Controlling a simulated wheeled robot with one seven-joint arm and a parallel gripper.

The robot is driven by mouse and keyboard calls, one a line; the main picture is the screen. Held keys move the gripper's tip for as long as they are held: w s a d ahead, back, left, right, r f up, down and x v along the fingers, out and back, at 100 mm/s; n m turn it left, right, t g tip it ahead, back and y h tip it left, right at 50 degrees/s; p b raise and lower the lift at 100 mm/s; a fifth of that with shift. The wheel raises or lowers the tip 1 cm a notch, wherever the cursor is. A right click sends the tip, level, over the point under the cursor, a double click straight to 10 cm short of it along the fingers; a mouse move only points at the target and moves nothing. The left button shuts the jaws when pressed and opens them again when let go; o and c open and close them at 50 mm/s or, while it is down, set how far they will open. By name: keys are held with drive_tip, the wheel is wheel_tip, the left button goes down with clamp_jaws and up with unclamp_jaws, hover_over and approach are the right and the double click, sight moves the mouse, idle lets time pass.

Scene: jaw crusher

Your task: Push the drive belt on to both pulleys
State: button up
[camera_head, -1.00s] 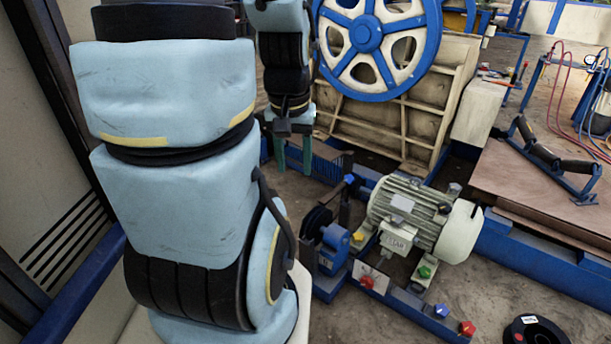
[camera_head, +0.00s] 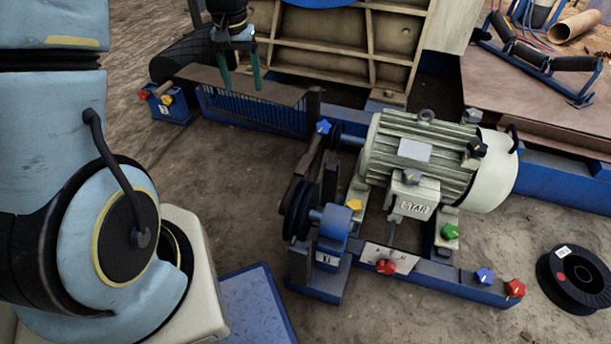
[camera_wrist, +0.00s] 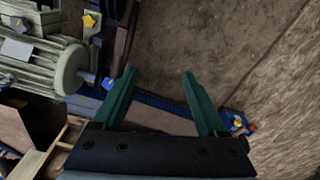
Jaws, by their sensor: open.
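My gripper (camera_head: 240,82) is open and empty, its two teal fingers pointing down over the rust-brown cover of a blue slatted guard. The wrist view also shows the spread fingers (camera_wrist: 158,74) with nothing between them. A dark grooved pulley (camera_head: 298,212) stands beside a blue bearing block (camera_head: 333,226), right of and nearer than my gripper. A brown-black strip (camera_head: 304,160) slants above it toward the motor's shaft end; I cannot tell whether it is the drive belt. The ribbed grey motor (camera_head: 415,160) sits to the right. The second pulley is not clear.
Coloured star knobs, including a blue one (camera_head: 323,126) and a yellow one (camera_head: 354,204), stick out around the drive. The guard (camera_head: 262,113) lies under my gripper. A black reel (camera_head: 576,278) lies on the floor at right. Floor left of the pulley is bare.

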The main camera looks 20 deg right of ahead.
drive_tip(key=d+f+m+b, duration=0.1)
drive_tip(key=d+f+b, duration=0.5)
drive_tip(key=f, duration=0.5)
drive_tip(key=m+b, duration=0.2)
drive_tip(key=b, duration=0.4)
approach(306, 160)
wheel_tip(306, 160, down, 9)
drive_tip(key=b, duration=0.2)
drive_tip(key=shift+w+d+r+b, duration=0.15)
drive_tip(key=shift+r+b, duration=0.05)
drive_tip(key=shift+b, duration=0.1)
clamp_jaws()
